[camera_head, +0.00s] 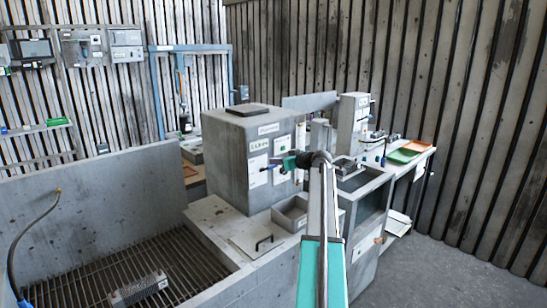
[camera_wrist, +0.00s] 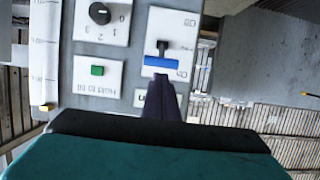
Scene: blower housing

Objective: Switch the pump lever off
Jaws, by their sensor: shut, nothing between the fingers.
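The pump lever is a blue bar (camera_wrist: 162,62) on a dark stem, on a white plate in the wrist view. Small labels sit above and below the bar, too blurred to read surely. In the head view a small blue part (camera_head: 271,167) shows by the front of the grey machine box (camera_head: 225,165). My gripper (camera_wrist: 161,82) is shut and empty, its dark fingers reaching to just below the blue bar. I cannot tell whether they touch it. In the head view my gripper (camera_head: 283,164) is at the panel, partly hiding it.
Beside the lever plate are a black rotary knob (camera_wrist: 100,13) and a green button (camera_wrist: 97,70). A grey open bin (camera_head: 292,212) stands below the panel. A grated basin (camera_head: 95,280) is at the left. The floor at right (camera_head: 440,270) is clear.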

